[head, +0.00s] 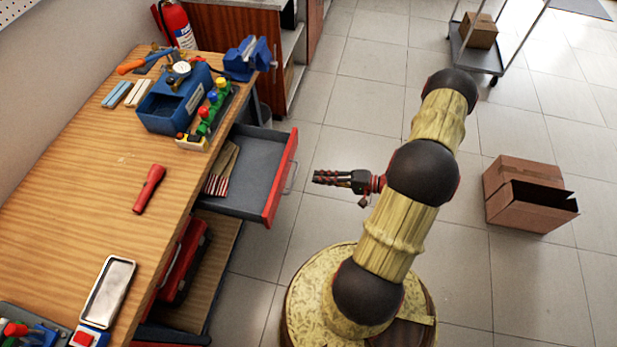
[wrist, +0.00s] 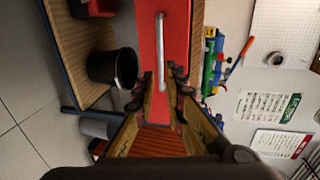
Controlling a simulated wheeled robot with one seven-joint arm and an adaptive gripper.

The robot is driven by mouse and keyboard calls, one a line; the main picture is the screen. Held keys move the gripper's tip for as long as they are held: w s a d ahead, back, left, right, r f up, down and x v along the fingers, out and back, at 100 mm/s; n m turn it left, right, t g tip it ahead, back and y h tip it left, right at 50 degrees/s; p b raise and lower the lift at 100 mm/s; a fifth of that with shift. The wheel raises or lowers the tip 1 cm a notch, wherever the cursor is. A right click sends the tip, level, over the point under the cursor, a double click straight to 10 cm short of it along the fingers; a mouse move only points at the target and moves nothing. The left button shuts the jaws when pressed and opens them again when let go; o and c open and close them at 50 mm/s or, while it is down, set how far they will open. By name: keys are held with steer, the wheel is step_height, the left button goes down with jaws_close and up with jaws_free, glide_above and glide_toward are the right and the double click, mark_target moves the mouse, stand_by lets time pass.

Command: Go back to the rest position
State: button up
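My gripper (head: 322,178) is in the air over the tiled floor, to the right of the open drawer (head: 262,165), with its fingers pointing left toward the bench. In the wrist view my gripper (wrist: 160,80) has its two fingers apart with a clear gap and nothing between them. The drawer's red front and its silver handle (wrist: 160,50) show beyond the fingertips; the head view shows a gap between fingertips and handle. My arm rises from its round base and bends.
The wooden workbench (head: 95,185) carries a blue toolbox (head: 172,105), a blue vise (head: 247,58), a red flashlight (head: 149,189) and a metal tray (head: 108,292). Striped items lie in the drawer. A cardboard box (head: 525,195) and a trolley (head: 473,58) stand right, with free floor between.

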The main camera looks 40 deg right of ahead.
steer(key=shift+v, duration=0.8)
